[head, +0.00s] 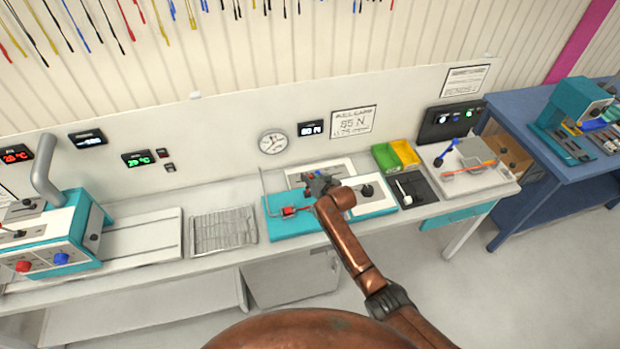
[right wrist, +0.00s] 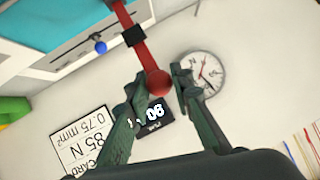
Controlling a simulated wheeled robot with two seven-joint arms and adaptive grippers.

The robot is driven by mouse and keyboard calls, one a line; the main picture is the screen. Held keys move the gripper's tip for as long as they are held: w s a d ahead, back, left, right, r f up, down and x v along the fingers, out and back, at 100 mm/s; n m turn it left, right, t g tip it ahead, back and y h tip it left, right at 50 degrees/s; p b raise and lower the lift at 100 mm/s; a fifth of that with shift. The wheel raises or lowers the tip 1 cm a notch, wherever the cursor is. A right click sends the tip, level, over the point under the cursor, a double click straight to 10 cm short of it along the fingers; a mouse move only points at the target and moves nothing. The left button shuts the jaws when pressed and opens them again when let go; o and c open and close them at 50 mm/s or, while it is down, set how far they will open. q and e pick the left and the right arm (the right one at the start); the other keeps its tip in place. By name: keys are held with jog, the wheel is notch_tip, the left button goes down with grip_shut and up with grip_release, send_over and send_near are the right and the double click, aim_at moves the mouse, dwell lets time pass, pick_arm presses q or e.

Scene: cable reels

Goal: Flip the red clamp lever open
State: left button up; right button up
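In the right wrist view, a red lever (right wrist: 139,54) with a black collar and a red ball knob (right wrist: 158,83) comes down from the top. My right gripper (right wrist: 160,95) is open, with a finger on either side of the knob. A gap shows between the knob and the right-hand finger; contact with the left-hand finger cannot be told. In the head view my right gripper (head: 319,184) is over the teal-and-white fixture (head: 288,228) on the bench and hides part of it. A small red part (head: 289,211) shows on the fixture, left of the gripper. My left gripper is not in view.
A small blue knob (right wrist: 100,47) is near the lever in the wrist view. A wire rack (head: 222,230) stands left of the fixture. Green and yellow bins (head: 404,153) and a dark tray (head: 412,190) are to its right. The wall with a clock (head: 273,141) is behind.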

jog(key=o, duration=0.4)
jog(key=shift+w+a+f, duration=0.1)
jog(key=shift+w, duration=0.1)
jog(key=shift+s, duration=0.15)
jog(key=v, duration=1.2)
